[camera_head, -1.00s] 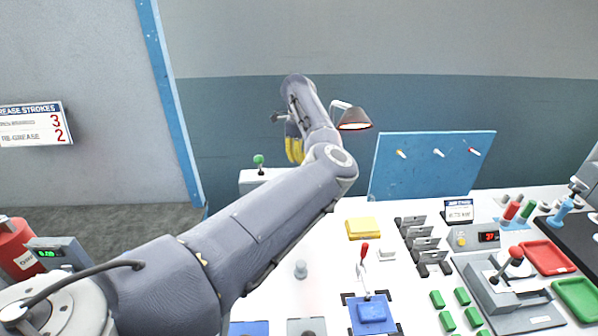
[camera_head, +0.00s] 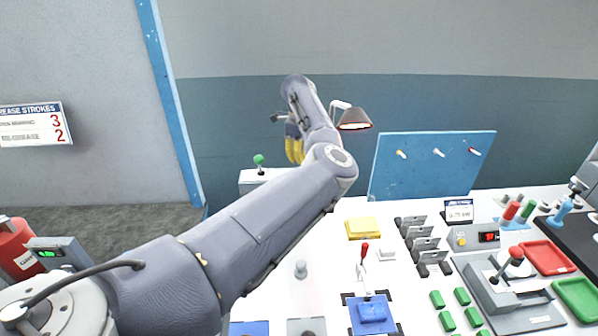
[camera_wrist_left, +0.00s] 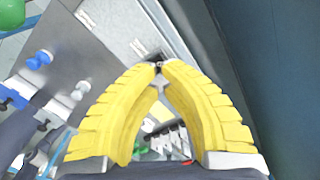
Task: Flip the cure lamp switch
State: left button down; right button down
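The lamp (camera_head: 354,121) has a dark reddish shade with a bright underside and stands at the back, just right of my left wrist in the head view. I cannot make out its switch for certain. My left gripper (camera_head: 295,150) has yellow fingers, partly hidden behind my left arm and pointing down near the back edge of the bench. In the left wrist view, the fingertips of the gripper (camera_wrist_left: 159,67) come together over a pale surface, beside a small dark slot (camera_wrist_left: 149,52). Nothing is visibly held. The right gripper is not in view.
A green-knobbed lever (camera_head: 259,160) stands on a white box left of the gripper. A blue pegboard (camera_head: 430,165) stands to the right. A yellow block (camera_head: 363,228), red-handled lever (camera_head: 364,252) and grey card rack (camera_head: 425,245) crowd the white bench. My left arm crosses its left side.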

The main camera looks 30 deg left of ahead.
pick_arm(q)
jog(key=shift+f, duration=2.05)
dwell(1.7)
jog(key=shift+r, duration=0.1)
jog(key=shift+r, duration=3.45)
